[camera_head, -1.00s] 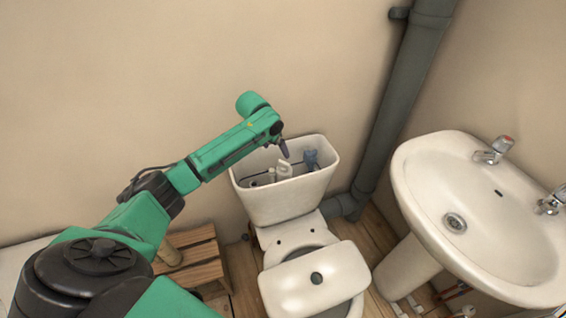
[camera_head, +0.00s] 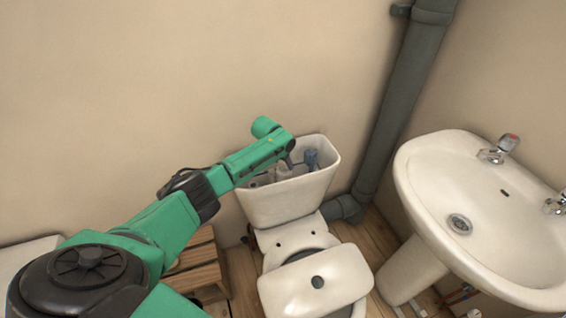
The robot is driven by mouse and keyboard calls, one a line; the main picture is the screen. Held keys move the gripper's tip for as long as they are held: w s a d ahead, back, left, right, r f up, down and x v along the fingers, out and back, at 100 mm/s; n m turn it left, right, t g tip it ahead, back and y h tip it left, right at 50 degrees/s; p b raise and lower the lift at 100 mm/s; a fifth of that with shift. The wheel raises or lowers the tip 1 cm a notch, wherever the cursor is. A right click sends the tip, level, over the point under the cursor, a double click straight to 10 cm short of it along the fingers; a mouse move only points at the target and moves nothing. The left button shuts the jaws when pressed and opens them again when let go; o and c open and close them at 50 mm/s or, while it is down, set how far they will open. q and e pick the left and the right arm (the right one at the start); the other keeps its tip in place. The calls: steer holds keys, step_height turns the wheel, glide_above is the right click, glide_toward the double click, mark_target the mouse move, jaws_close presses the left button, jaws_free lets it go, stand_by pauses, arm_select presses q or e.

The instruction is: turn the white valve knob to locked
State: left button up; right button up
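The open toilet cistern (camera_head: 283,205) stands against the back wall with its inner fittings showing. A white fitting (camera_head: 283,172) sits inside it, partly hidden by my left arm; I cannot tell whether it is the white valve knob or how the knob is set. A blue-grey fitting (camera_head: 311,159) stands to its right. My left gripper (camera_head: 290,163) reaches down into the cistern opening beside the white fitting. It is small and dark here, and I cannot tell whether its fingers are apart or touch anything. My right gripper is not in view.
The toilet bowl with its pale lid (camera_head: 315,282) is in front of the cistern. A white sink (camera_head: 470,215) with two taps stands at the right. A grey pipe (camera_head: 400,110) runs down the wall behind. A wooden crate (camera_head: 200,268) is at lower left.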

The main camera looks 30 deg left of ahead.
arm_select(q)
steer(key=shift+c, duration=0.5)
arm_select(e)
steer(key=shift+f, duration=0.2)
arm_select(q)
steer(key=shift+a+f+m+h+b, duration=0.15)
steer(key=shift+m+h+b, duration=0.35)
steer(key=shift+m+b, duration=0.7)
steer(key=m+g+h+b, duration=0.1)
steer(key=m+b, duration=0.2)
steer(key=b, duration=0.2)
steer(key=m+h+b, duration=0.1)
steer(key=m+b, duration=0.2)
steer(key=b, duration=0.3)
steer(key=shift+w+f+m+g, duration=0.15)
steer(key=shift+m+g, duration=0.15)
steer(key=shift+g, duration=0.1)
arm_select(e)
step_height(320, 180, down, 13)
arm_select(q)
steer(key=shift+a+r+m+b, duration=0.15)
steer(key=shift+m+b, duration=0.35)
steer(key=shift+b, duration=0.75)
steer(key=shift+r, duration=0.1)
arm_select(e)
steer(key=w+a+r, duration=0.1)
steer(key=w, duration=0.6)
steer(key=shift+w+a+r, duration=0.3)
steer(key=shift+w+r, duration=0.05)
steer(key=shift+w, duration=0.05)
